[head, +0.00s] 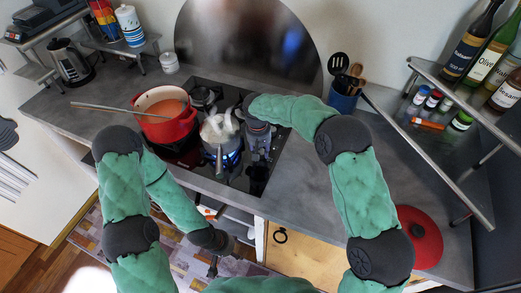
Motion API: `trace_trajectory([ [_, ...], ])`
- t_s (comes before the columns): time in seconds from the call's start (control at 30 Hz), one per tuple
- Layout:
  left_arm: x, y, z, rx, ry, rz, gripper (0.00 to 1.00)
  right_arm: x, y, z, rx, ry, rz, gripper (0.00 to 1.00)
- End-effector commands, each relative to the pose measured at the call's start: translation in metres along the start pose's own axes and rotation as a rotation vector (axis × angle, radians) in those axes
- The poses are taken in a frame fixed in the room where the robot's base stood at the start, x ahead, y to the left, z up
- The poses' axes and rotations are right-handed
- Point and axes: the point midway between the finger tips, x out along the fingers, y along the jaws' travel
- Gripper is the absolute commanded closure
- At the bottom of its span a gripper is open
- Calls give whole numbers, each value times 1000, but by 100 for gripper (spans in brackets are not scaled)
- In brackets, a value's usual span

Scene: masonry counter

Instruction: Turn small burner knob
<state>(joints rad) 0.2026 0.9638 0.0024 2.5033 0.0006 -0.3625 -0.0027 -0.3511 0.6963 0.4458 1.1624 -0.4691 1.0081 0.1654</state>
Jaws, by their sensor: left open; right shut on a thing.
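The black cooktop (228,178) is set in the grey counter. My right gripper (259,166) reaches down over its right side, where the knobs are. It is shut on what appears to be the small burner knob, which its fingers hide. A light metal pot (217,128) with a handle stands on a burner just left of this gripper, and blue flame shows under it. My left gripper (213,267) is open and empty, low in front of the counter and apart from the cooktop.
A red pot (168,113) with a spoon stands on the cooktop's left. A blue utensil holder (342,98) stands behind, a red lid (420,238) lies at right, and bottles (468,50) fill the right shelf. The counter right of the cooktop is mostly clear.

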Motion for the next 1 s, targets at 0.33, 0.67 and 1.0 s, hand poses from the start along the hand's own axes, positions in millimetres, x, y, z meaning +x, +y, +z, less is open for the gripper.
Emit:
trace_trajectory([
  [0.33,-1,0,0,0,0,0,48,0,0,-1,328,-20,-1,99],
  [0.67,-2,1,0,0,0,0,48,0,0,-1,637,-41,0,99],
  [1.0,-3,1,0,0,0,0,48,0,1,-2,891,-58,-1,99],
])
